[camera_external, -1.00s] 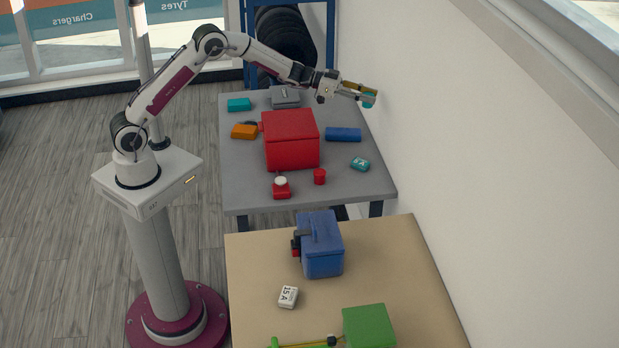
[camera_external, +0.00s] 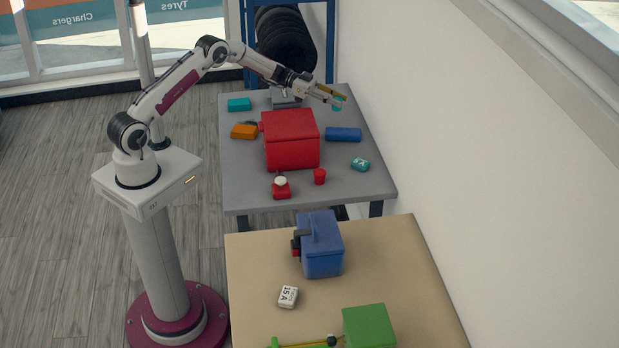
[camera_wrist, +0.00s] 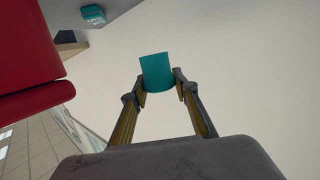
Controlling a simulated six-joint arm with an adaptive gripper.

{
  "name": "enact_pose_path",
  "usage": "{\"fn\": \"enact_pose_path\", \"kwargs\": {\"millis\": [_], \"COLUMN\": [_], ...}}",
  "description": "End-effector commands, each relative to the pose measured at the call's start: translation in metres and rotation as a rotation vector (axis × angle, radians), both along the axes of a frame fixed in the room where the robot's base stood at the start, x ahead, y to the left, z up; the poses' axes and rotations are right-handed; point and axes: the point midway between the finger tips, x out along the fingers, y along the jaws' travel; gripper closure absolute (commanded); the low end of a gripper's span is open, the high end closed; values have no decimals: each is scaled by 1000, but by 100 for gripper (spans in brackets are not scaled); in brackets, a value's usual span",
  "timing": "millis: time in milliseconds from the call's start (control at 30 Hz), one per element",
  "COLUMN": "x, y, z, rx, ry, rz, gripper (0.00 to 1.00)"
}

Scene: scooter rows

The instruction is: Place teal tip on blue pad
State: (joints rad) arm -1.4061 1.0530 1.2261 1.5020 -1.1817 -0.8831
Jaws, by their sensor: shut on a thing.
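A teal tip (camera_wrist: 157,72) is held between the two fingertips of my gripper (camera_wrist: 159,82) in the wrist view. My gripper (camera_external: 336,97) is shut on the tip, which also shows in the outside view (camera_external: 338,103). The gripper hangs above the far right part of the grey table. A flat blue pad (camera_external: 343,135) lies on that table, right of the red box and nearer the camera than the gripper. The held tip is in the air, apart from the pad. The pad is not clear in the wrist view.
A large red box (camera_external: 291,140) stands mid-table. A teal block (camera_external: 239,104) and an orange block (camera_external: 244,131) lie left, a small marked teal block (camera_external: 360,164) right. The wall (camera_external: 450,130) runs close along the right.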

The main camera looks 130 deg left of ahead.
Motion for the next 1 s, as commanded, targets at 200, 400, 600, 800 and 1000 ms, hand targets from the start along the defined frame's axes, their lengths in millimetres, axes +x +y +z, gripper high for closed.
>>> {"fn": "enact_pose_path", "kwargs": {"millis": [200,400,600,800,1000], "x": [0,0,0,0,0], "y": [0,0,0,0,0], "z": [0,-6,-29,-53,-63], "rx": [0,-1,-3,-1,-1], "ry": [0,0,0,0,0], "rz": [0,0,1,0,0], "gripper": [91,91,91,91,91]}}
